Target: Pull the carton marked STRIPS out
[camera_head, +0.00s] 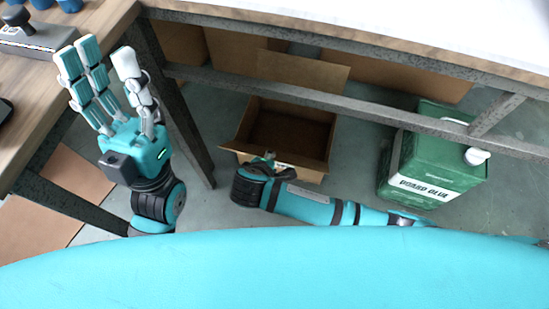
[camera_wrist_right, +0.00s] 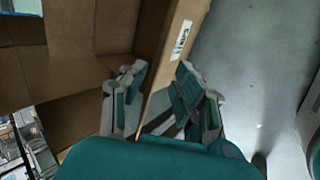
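An open-topped brown cardboard carton (camera_head: 243,146) stands on the floor under the table. In the right wrist view a carton wall (camera_wrist_right: 185,15) carries a small white label (camera_wrist_right: 181,40) with dark print too small to read surely. My right gripper (camera_wrist_right: 160,85) has its fingers apart on either side of this wall; I see no clear grip on it. In the head view my right arm reaches the carton's near side, and its fingers are mostly hidden. My left gripper (camera_head: 100,75) is raised at the left, fingers spread and empty, away from the carton.
Table rails and legs (camera_head: 335,101) cross above and beside the carton. More cardboard (camera_head: 385,78) stands behind. Grey floor (camera_head: 345,170) is free between carton and container.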

